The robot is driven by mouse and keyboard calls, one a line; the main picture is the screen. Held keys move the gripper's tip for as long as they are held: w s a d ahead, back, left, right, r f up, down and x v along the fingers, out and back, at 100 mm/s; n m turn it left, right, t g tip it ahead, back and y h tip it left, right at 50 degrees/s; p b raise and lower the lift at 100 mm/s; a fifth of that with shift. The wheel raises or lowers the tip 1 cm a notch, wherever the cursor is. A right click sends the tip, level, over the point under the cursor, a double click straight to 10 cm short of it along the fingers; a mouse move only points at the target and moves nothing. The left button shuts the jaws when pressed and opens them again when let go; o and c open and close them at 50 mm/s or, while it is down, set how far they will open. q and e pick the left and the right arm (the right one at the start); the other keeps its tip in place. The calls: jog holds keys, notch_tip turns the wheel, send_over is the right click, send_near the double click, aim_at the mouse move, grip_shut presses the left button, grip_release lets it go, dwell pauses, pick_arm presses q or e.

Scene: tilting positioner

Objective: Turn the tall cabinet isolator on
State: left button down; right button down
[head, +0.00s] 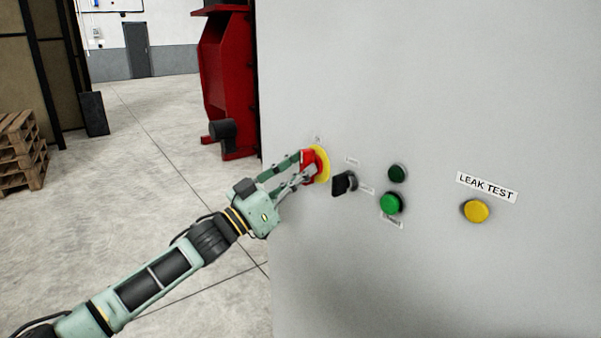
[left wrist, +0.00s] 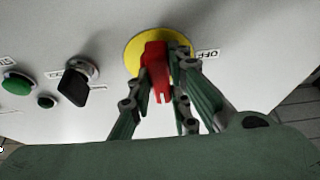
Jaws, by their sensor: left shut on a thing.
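The tall cabinet (head: 420,90) fills the right of the head view with its grey front. Its isolator is a red handle (head: 307,160) on a round yellow plate (head: 323,165), near the cabinet's left edge. My left gripper (head: 304,167) is shut on the red handle. In the left wrist view the fingers stand on both sides of the red handle (left wrist: 156,70), over the yellow plate (left wrist: 133,55). An OFF label (left wrist: 209,54) sits beside the plate. The fingers hide part of the handle. My right gripper is not in view.
Right of the isolator are a black selector knob (head: 343,183), a green button (head: 390,203), a dark green lamp or button (head: 397,173) and a yellow button (head: 476,211) under a LEAK TEST label. A red machine (head: 226,80) stands behind the cabinet's left edge. Open floor lies left.

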pick_arm(q)
jog(key=shift+f, duration=0.1)
jog(key=c, duration=1.6)
grip_release()
jog(key=shift+c, duration=0.2)
jog(key=shift+a, duration=0.1)
jog(key=v, duration=1.1)
jog(key=shift+s+a+f, duration=0.15)
jog(key=shift+s+a, duration=0.1)
jog(key=shift+a, duration=0.05)
